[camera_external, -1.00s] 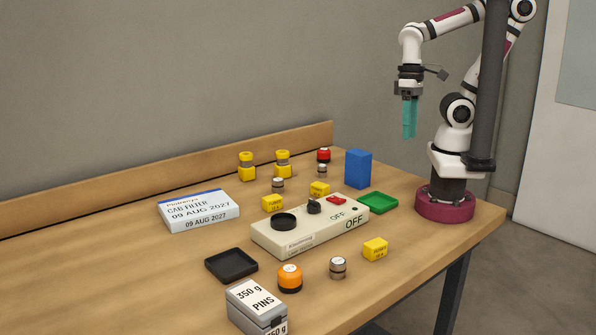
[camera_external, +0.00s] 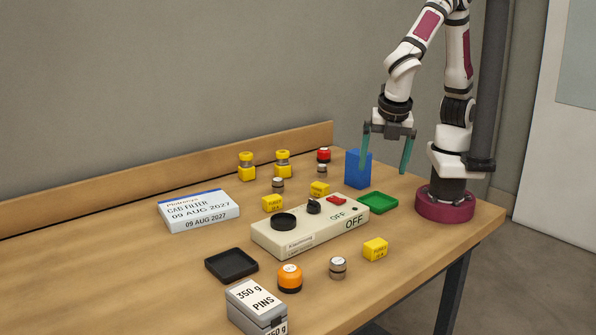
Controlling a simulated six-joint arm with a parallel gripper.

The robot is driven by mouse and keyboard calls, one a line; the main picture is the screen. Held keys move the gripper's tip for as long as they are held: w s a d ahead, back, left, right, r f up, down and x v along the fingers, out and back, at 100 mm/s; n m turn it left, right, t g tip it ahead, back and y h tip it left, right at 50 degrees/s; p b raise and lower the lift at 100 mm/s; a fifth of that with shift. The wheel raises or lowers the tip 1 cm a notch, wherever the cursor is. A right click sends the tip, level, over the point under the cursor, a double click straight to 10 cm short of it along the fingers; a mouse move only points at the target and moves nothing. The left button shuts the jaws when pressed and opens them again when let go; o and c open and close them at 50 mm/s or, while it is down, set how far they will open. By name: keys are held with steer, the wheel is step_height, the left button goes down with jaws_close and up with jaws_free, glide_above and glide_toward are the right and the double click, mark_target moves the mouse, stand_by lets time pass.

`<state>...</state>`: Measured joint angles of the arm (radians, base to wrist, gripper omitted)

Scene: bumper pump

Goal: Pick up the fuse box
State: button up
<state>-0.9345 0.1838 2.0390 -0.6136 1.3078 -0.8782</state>
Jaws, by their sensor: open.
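Three small yellow boxes with dark print that looks like "FUSES" lie on the table. One yellow box (camera_external: 375,250) is alone near the front edge, to the right of a grey-capped cylinder. A second yellow box (camera_external: 272,204) and a third yellow box (camera_external: 319,189) are behind the cream control panel. The print is too small to tell them apart. My gripper (camera_external: 385,171) points down with its two teal fingers wide apart and nothing between them. It is above the table's right part, and its left finger overlaps the blue block in the picture.
The cream panel (camera_external: 310,230) with OFF labels is mid-table. The blue block (camera_external: 358,162) and green tray (camera_external: 378,203) are near my gripper. An orange-capped jar (camera_external: 290,280), grey-capped cylinder (camera_external: 338,268), black tray (camera_external: 231,265) and pins box (camera_external: 257,304) are in front.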

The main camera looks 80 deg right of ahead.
mark_target(376, 243)
steer(key=s+a+f+n+t, duration=0.25)
steer(key=a+f+n, duration=0.25)
steer(key=a+n, duration=0.35)
steer(key=shift+m+g, duration=0.25)
steer(key=shift+m, duration=0.1)
steer(key=x, duration=1.4)
steer(key=shift+s+d+f, duration=0.1)
steer(key=shift+d, duration=0.2)
steer(key=c, duration=1.5)
